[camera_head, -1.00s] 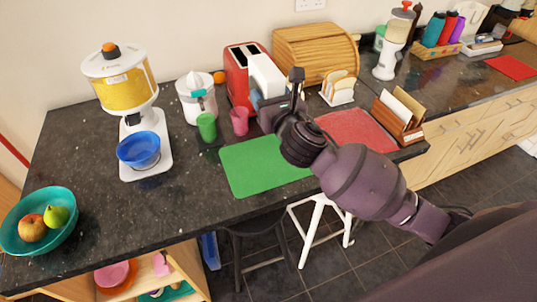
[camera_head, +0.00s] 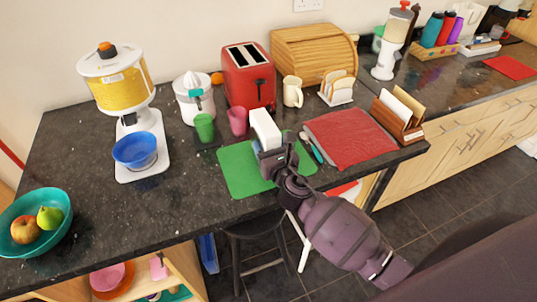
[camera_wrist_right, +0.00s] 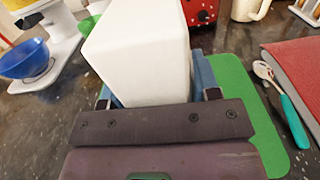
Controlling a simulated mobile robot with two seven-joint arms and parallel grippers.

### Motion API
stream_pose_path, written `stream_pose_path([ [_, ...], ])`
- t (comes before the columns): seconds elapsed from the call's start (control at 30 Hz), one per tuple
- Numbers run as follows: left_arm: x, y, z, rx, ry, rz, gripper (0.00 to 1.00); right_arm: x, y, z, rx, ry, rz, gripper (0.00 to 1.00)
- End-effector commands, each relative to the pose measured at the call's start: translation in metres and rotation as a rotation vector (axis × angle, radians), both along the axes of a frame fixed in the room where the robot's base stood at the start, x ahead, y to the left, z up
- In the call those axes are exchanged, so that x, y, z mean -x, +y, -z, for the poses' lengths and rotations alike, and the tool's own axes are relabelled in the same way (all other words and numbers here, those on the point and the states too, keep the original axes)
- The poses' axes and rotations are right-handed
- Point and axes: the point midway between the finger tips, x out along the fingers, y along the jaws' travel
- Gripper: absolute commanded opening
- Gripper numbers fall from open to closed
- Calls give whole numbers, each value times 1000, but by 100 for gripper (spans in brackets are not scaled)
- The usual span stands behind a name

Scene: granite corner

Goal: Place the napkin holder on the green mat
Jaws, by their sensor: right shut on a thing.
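The napkin holder is blue with a tall block of white napkins (camera_head: 265,130). My right gripper (camera_head: 277,158) is shut on it over the green mat (camera_head: 236,172). The holder stands about upright, and my gripper hides its lower part. I cannot tell whether it touches the mat. In the right wrist view, the white napkins (camera_wrist_right: 142,55) rise above the jaws, and a blue side of the holder (camera_wrist_right: 205,78) shows. The green mat (camera_wrist_right: 240,85) lies behind and to the right there. My left gripper is not in view.
Pink (camera_head: 238,121) and green (camera_head: 205,127) cups, a red toaster (camera_head: 248,76) and a cream mug (camera_head: 292,92) stand behind. A letter rack (camera_head: 398,116) stands at the right.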

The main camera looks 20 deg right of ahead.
Motion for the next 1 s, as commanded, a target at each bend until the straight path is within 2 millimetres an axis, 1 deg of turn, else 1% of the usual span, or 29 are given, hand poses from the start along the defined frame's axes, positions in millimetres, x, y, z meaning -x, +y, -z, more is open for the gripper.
stream_pose_path([
  [0.03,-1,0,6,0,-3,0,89,0,0,10,-2,-1,1,23],
  [0.1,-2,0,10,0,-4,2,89,0,0,20,-1,-1,2,23],
  [0.2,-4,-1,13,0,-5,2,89,0,1,28,-2,-1,0,23],
  [0.47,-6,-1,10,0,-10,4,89,0,0,28,-1,-2,0,23],
  [0.63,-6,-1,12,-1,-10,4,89,0,0,31,-1,-2,0,23],
  [0.67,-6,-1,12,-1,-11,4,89,0,0,32,-1,0,0,58],
  [0.7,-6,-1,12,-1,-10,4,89,0,0,32,-1,0,0,64],
  [0.77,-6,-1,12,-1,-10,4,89,0,0,32,-1,0,0,73],
  [0.8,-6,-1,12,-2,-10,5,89,0,0,31,-1,0,0,79],
  [0.83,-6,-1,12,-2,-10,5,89,0,0,31,-1,0,0,82],
  [1.0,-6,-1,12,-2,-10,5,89,0,0,31,-1,0,0,82],
])
